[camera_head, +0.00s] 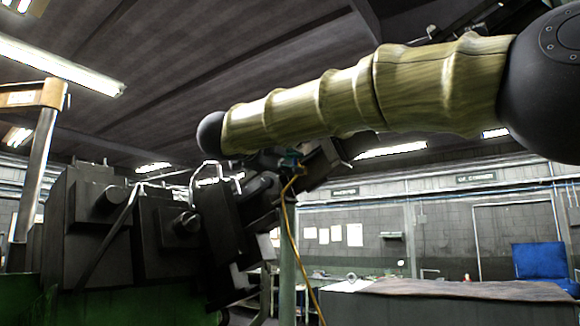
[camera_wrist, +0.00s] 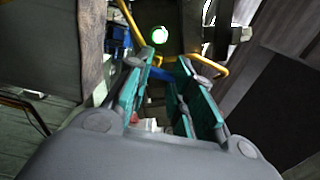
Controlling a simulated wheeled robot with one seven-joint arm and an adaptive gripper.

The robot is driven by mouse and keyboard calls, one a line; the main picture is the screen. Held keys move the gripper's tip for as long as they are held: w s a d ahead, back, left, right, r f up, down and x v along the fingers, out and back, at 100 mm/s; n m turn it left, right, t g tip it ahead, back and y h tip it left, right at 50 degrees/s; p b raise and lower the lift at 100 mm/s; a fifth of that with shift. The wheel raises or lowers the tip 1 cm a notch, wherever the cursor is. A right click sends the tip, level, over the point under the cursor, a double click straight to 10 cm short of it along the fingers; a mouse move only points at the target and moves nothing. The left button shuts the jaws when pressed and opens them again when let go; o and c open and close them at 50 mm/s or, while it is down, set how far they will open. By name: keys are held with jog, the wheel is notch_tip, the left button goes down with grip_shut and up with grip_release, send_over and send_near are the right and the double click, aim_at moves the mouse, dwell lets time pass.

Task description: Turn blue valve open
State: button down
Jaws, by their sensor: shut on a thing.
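In the wrist view my gripper (camera_wrist: 163,66) reaches up the picture with its two teal-padded fingers. A blue bar, the handle of the blue valve (camera_wrist: 160,74), lies between the fingertips, and the fingers are shut on it. Most of the valve is hidden by the fingers, so I cannot tell its exact angle. In the head view my sleeved arm crosses the top.
The yellow hose (camera_head: 287,215) hangs beside a grey-green post (camera_head: 287,265). A dark machine (camera_head: 150,235) fills the left. A covered table (camera_head: 450,300) and a blue chair (camera_head: 540,262) stand at the right. A lit green-white button (camera_wrist: 159,35) shows beyond the fingertips.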

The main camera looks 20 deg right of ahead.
jog(key=shift+s+d+r, duration=0.1)
jog(key=shift+s+r, duration=0.05)
jog(key=shift+r, duration=0.4)
jog(key=c, duration=1.1)
grip_release()
jog(key=shift+o, duration=0.2)
jog(key=shift+f, duration=0.1)
jog(key=shift+f, duration=0.15)
